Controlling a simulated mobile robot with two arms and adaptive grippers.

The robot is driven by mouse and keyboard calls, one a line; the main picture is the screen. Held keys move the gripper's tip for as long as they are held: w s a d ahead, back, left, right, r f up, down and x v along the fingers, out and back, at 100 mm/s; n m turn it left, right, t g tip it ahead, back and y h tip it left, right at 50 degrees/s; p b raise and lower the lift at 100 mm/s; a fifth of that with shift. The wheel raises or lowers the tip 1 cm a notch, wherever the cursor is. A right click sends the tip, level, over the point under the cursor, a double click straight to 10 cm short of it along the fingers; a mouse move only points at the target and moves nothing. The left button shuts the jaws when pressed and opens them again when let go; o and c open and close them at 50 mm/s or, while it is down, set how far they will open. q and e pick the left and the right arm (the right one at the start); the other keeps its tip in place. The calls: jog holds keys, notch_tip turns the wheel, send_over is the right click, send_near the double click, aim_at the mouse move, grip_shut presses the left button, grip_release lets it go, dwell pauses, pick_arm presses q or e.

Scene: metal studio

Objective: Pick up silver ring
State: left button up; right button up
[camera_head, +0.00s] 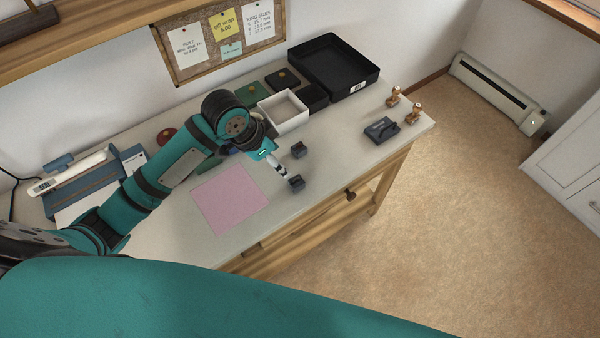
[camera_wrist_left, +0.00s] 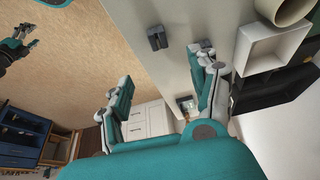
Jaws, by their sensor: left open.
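I cannot make out the silver ring in either view. Two small dark slotted blocks, like ring holders, stand on the table: one near the front edge (camera_head: 296,183) and one farther back (camera_head: 298,150). A dark slotted block (camera_wrist_left: 157,38) also shows in the wrist view, beyond the space between my left fingers. My left gripper (camera_head: 279,168) is open and empty over the table, just left of the front block. Its spread fingers show in the wrist view (camera_wrist_left: 164,75). A teal and black part at that view's upper left (camera_wrist_left: 15,45) may be my right gripper; its state is unclear.
A pink mat (camera_head: 230,198) lies left of the blocks. A white open box (camera_head: 283,112) and a black tray (camera_head: 333,65) stand behind. A dark pad (camera_head: 381,130) and two wooden stamps (camera_head: 393,96) are at the right end. The tabletop (camera_head: 340,150) between is clear.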

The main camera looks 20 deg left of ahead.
pick_arm(q)
send_near(296, 178)
jog(key=f, duration=0.1)
pick_arm(e)
jog(key=s+g, duration=0.1)
jog(key=s, duration=0.8)
pick_arm(q)
jog(key=p+x, duration=0.1)
jog(key=x, duration=0.2)
jog(key=shift+d+f, duration=0.15)
jog(key=shift+d, duration=0.05)
jog(key=shift+x, duration=0.75)
jog(key=p+x, duration=0.1)
jog(key=x, duration=0.3)
jog(key=shift+w+f, duration=0.15)
jog(key=shift+w, duration=0.1)
jog(key=shift+d+f, duration=0.1)
jog(key=shift+f, duration=0.1)
jog(key=shift+c, duration=0.4)
jog(key=c, duration=0.9)
pick_arm(e)
jog(key=w, duration=0.1)
jog(key=w+r, duration=0.1)
jog(key=w, duration=0.1)
jog(key=w+r, duration=0.1)
jog(key=shift+w+d, duration=0.15)
